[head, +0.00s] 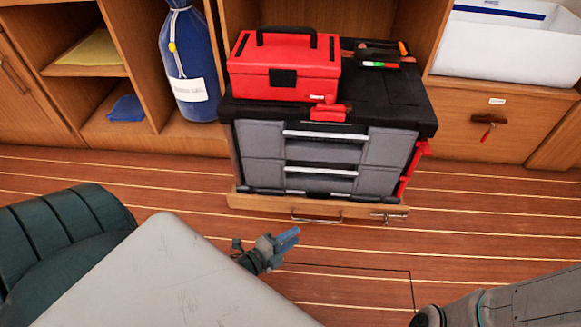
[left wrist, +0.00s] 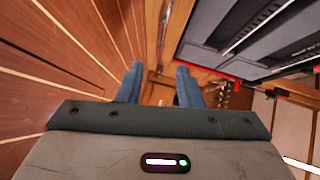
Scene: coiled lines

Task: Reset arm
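My left gripper (head: 288,239) is over the wooden floor in the middle of the head view, in front of the drawer unit. Its blue fingers point up and right. In the left wrist view the two blue fingers (left wrist: 159,88) stand apart with a clear gap and nothing between them, so it is open and empty. Part of my right arm (head: 510,302) shows at the lower right of the head view; its gripper is not seen.
A black and grey drawer unit (head: 262,152) stands ahead with a red toolbox (head: 285,66) on top. A blue bag (head: 190,65) is in the left shelving, and a white bin (head: 505,45) is at upper right. The floor (head: 480,220) at right is clear.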

